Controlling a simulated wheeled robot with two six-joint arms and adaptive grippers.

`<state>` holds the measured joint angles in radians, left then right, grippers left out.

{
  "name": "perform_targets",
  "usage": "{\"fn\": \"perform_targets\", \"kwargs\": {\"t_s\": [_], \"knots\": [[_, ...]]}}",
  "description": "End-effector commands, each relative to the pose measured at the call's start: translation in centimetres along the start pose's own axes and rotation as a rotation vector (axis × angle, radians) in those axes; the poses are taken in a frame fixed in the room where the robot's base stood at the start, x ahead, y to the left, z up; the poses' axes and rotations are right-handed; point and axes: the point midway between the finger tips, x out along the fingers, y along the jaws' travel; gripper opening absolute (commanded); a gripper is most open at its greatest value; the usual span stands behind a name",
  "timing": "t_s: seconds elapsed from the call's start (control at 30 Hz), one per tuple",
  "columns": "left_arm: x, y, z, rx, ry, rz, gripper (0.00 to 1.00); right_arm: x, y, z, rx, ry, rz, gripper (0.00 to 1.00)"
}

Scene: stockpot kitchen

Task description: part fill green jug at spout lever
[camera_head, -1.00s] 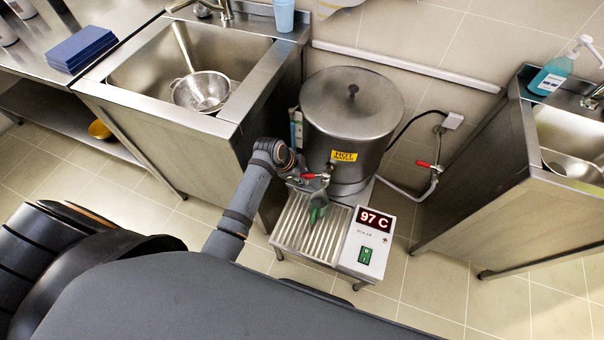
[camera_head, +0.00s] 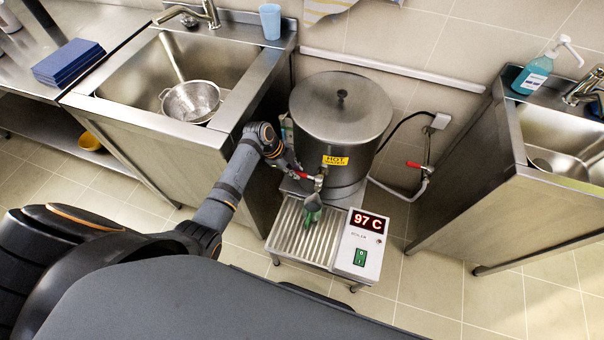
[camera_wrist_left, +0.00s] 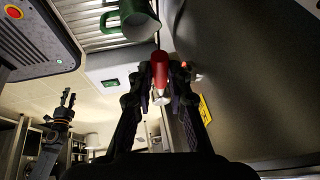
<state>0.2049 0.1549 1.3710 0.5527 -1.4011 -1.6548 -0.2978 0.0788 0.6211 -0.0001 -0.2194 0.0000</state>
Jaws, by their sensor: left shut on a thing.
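A green jug (camera_head: 309,216) stands on the ribbed drip tray (camera_head: 290,240) under the boiler's spout (camera_head: 321,178). The wrist view shows the jug (camera_wrist_left: 144,31) with its handle and pale inside, but not its fill level. The red spout lever (camera_head: 306,175) points left from the spout. My left gripper (camera_head: 297,171) is shut on this lever, and the wrist view shows its fingers (camera_wrist_left: 160,76) on either side of the red grip (camera_wrist_left: 160,62). A dark gripper, apparently my right one (camera_wrist_left: 67,98), is small in the wrist view, away from the jug.
The steel boiler (camera_head: 340,115) with a "HOT" label stands behind the tray. A control box (camera_head: 358,245) reading 97 C sits right of the tray. A sink with a colander (camera_head: 190,101) is at left, another sink (camera_head: 560,140) at right. A red-handled valve (camera_head: 415,164) is on the wall pipe.

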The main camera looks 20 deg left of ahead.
Motion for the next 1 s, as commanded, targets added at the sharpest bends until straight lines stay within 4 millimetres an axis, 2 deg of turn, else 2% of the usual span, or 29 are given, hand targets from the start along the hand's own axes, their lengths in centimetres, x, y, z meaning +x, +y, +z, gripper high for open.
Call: {"fn": "perform_targets", "kwargs": {"t_s": [0.07, 0.3, 0.33, 0.5, 0.83, 1.0], "knots": [[-0.2, 0.1, 0.5, 0.007, 0.000, 0.004, 0.00, -0.1, 0.0, 0.4, 0.000, -0.006, 0.000, 0.40], [-0.2, 0.1, 0.5, 0.009, 0.002, 0.002, 0.00, -0.1, 0.0, 0.5, 0.000, -0.007, 0.000, 0.40], [-0.2, 0.1, 0.5, 0.009, 0.002, 0.001, 0.18, -0.1, 0.0, 0.5, 0.000, -0.007, 0.000, 0.40], [-0.2, 0.1, 0.5, 0.008, 0.002, 0.002, 0.40, -0.1, 0.1, 0.4, 0.000, -0.006, 0.001, 0.40], [-0.6, 0.0, 0.3, 0.007, 0.001, 0.001, 0.40, -0.1, 0.4, 0.1, -0.001, -0.001, 0.005, 0.40], [-3.4, -0.7, -0.8, 0.010, 0.001, -0.002, 0.40, -0.1, 0.2, 0.1, -0.001, -0.003, 0.003, 0.40]]}}
